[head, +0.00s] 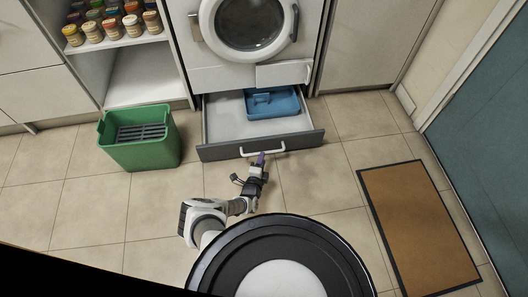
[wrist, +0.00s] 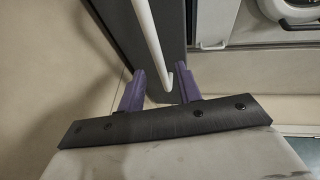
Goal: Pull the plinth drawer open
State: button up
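The plinth drawer (head: 222,150) below the washing machine is pulled out, with a dark front and a pale inside. Its white bar handle (head: 275,151) runs along the front. A blue tray (head: 272,103) lies inside at the back right. In the wrist view, my gripper's purple fingers (wrist: 160,88) stand apart. One end of the white handle (wrist: 149,35) shows between them, with gaps visible on both sides. The dark drawer front (wrist: 158,60) is just beyond.
A green crate (head: 150,157) stands on the floor left of the drawer. A brown mat (head: 420,228) lies at the right. The washing machine (head: 210,75) is above, and jars (head: 103,30) fill a shelf at left. Tiled floor is clear between drawer and mat.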

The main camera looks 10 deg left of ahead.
jog(key=p+v, duration=0.1)
jog(key=v, duration=0.5)
jog(key=shift+s+p, duration=0.35)
jog(key=shift+p, duration=0.05)
jog(key=shift+w+d+r, duration=0.1)
